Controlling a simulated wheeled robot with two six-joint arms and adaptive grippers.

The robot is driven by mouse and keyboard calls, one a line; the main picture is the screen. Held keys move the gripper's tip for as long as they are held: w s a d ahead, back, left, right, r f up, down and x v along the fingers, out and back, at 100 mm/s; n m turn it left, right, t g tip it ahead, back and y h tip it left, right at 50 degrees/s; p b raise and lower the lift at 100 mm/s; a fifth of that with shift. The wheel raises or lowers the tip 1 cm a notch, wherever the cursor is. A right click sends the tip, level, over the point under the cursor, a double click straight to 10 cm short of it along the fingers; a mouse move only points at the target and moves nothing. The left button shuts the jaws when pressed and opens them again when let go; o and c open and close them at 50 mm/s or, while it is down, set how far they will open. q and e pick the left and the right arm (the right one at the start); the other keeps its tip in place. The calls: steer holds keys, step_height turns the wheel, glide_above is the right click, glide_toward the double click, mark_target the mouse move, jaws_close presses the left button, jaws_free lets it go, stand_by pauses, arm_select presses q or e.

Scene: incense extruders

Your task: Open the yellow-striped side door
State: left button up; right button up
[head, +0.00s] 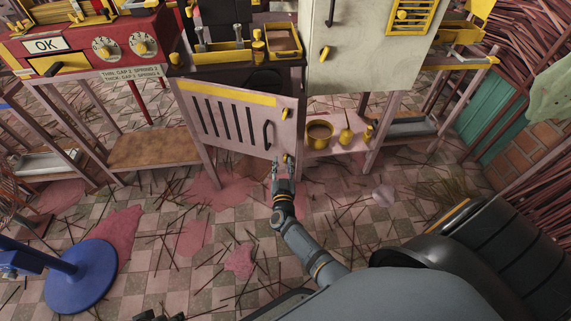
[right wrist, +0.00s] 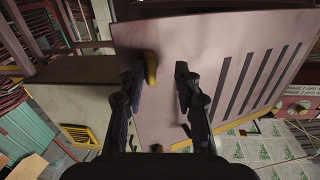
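The pale pink side door (head: 225,125) has a yellow stripe along its top, several dark vertical slots, a black bar handle (head: 266,135) and a yellow latch (head: 285,157) near its lower right edge. My right gripper (head: 280,163) is in front of the door's lower right part, below the handle. In the right wrist view its two dark fingers are apart, with the yellow latch (right wrist: 151,68) between them, nearer the left finger. Contact is not clear. Small dark parts at the head view's bottom edge may be my left gripper.
A red control box (head: 85,50) stands at the left. A pale cabinet (head: 345,45) is above right, over a shelf with a yellow bowl (head: 319,134). A blue round base (head: 80,278) stands on the floor at lower left. Sticks and pink stains litter the tiles.

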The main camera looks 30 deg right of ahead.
steer(key=shift+o, duration=0.8)
steer(key=shift+w+a+r, duration=0.15)
steer(key=shift+w+a, duration=0.05)
steer(key=shift+w, duration=0.05)
steer(key=shift+s+d, duration=0.2)
steer(key=shift+d, duration=0.05)
steer(key=shift+s, duration=0.1)
steer(key=v, duration=0.7)
steer(key=shift+a, duration=0.15)
steer(key=shift+s, duration=0.1)
